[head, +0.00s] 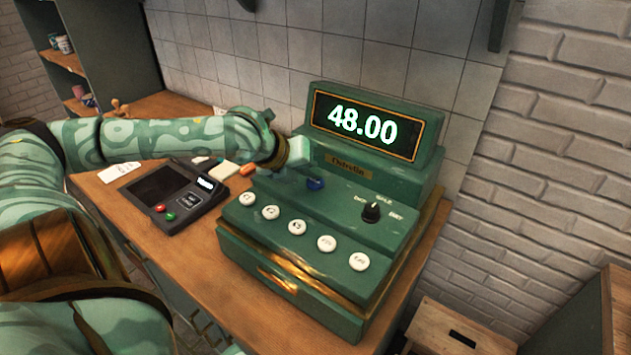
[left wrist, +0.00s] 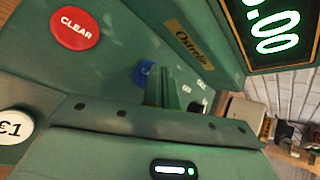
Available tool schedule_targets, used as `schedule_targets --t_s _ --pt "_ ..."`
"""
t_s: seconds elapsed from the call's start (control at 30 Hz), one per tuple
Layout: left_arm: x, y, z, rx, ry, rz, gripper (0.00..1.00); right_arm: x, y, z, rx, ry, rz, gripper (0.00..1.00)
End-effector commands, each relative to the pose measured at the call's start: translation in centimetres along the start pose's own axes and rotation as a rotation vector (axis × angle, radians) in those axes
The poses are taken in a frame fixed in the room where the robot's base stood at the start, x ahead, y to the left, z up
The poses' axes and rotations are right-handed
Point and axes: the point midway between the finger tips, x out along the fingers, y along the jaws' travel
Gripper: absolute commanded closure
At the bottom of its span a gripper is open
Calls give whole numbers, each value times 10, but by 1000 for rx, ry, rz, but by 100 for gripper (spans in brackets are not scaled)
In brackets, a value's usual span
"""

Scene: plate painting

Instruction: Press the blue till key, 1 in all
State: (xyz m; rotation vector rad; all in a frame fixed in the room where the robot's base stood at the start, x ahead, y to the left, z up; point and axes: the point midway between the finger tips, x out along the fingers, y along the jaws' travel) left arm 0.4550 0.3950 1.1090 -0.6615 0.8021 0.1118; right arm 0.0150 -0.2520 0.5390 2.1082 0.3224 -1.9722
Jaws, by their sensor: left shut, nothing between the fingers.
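The green till (head: 330,215) stands on the wooden counter, and its display (head: 362,126) reads 48.00. The blue key (head: 315,184) is on the till's sloped top, below the display and right of my left gripper (head: 299,153). In the left wrist view the blue key (left wrist: 143,72) is partly hidden behind the shut fingers (left wrist: 160,86) of my left gripper. The fingers are empty and close to the key; I cannot tell whether they touch it. A red CLEAR key (left wrist: 75,28) shows in the left wrist view. My right gripper is not in view.
Several white round keys (head: 297,227) line the till's front, and a black knob (head: 372,211) is at its right. A dark card terminal (head: 177,194) lies left of the till. A tiled wall (head: 300,50) rises behind. A wooden stool (head: 455,330) stands at lower right.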

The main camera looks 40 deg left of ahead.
Motion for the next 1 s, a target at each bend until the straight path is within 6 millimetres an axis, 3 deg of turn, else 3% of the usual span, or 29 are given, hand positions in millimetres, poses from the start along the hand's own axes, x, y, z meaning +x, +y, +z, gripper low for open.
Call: schedule_targets --t_s 1.0 --pt "6 4 -4 0 -1 0 100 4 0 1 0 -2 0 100"
